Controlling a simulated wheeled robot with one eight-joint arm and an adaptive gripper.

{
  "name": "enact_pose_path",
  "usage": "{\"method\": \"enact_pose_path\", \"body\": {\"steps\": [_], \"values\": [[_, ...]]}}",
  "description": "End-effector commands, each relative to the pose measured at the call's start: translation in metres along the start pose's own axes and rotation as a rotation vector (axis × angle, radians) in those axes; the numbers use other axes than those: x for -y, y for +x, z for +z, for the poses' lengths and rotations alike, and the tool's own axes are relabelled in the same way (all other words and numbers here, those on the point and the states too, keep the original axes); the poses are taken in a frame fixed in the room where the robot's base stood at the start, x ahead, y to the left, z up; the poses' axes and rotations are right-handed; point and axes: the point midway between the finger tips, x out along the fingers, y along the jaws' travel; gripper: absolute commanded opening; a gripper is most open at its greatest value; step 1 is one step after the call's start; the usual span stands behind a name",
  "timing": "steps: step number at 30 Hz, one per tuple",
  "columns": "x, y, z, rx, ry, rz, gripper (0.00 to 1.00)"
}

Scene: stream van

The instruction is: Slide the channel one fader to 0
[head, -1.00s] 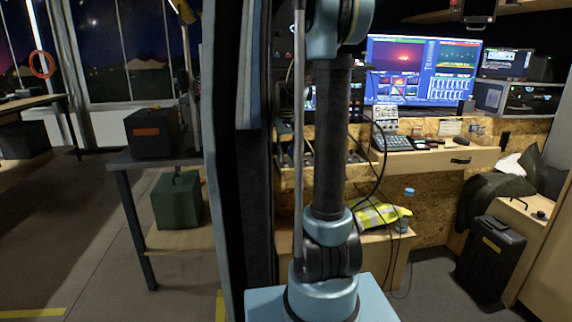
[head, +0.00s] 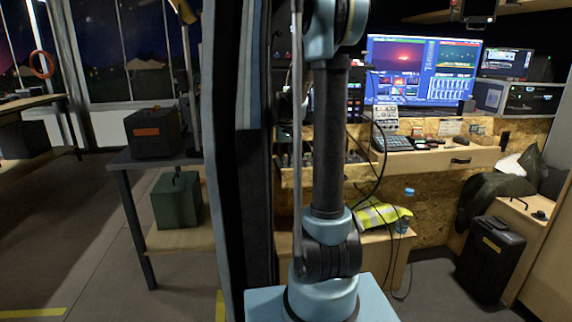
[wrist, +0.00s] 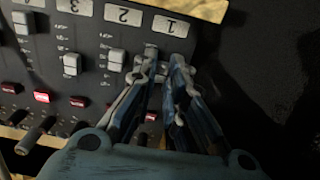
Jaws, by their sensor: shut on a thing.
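The channel one fader (wrist: 151,50) shows a pale cap on the dark mixer panel, just below the upside-down label 1 (wrist: 171,26) in the wrist view. My gripper (wrist: 163,66) reaches up to this fader from below in the picture. Its fingertips are shut at the cap and partly hide it. The fader's slot and scale marks lie mostly behind the fingers, so I cannot read its value. In the head view my arm hides the mixer and the gripper is out of sight.
Beside it are the channel two fader (wrist: 115,60) and channel three fader (wrist: 71,64), close to my left finger. Red-lit buttons (wrist: 78,101) and dark switch levers (wrist: 35,135) lie lower down. Right of the panel is dark.

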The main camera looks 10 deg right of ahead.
Motion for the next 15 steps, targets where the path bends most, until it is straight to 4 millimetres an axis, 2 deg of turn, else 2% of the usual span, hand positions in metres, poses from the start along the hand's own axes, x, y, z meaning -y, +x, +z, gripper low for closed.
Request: {"method": "enact_pose_path", "body": {"steps": [9, 15], "values": [[0.001, 0.0, -0.021, 0.0, -0.001, -0.002, 0.0], [0.001, 0.0, -0.024, 0.0, -0.001, -0.002, 0.0]]}}
